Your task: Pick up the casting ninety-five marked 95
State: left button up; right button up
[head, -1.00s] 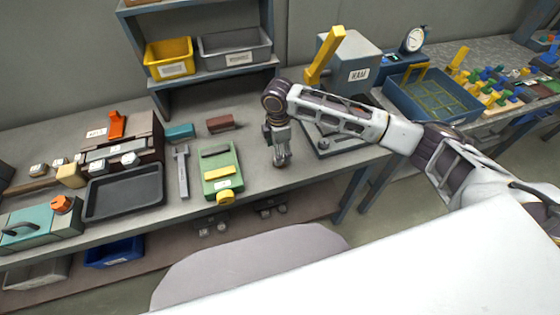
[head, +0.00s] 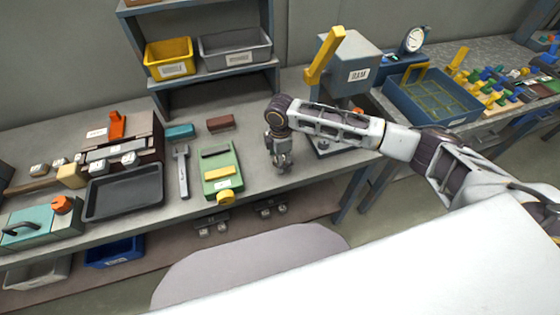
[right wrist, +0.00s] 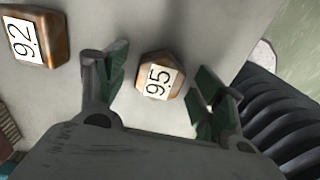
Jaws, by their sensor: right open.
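The casting marked 95 (right wrist: 158,76) is a small bronze-coloured faceted piece with a white label, on a grey surface in the right wrist view. My right gripper (right wrist: 160,88) is open, with one green-padded finger on each side of the casting. Gaps show between the casting and both pads. In the head view my right gripper (head: 283,165) points down at the bench's front part, and I cannot make out the casting there. A second bronze casting marked 92 (right wrist: 36,38) lies to the left in the wrist view. My left gripper is not in view.
A green fixture (head: 221,170) with a yellow knob stands left of my right gripper on the workbench (head: 255,180). A grey press-like machine (head: 352,72) with a yellow lever stands behind it. A black tray (head: 124,193) lies further left. The bench's front edge is close.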

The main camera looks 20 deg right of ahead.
jog(key=c, duration=1.1)
jog(key=shift+r, duration=0.15)
jog(key=shift+r, duration=4.9)
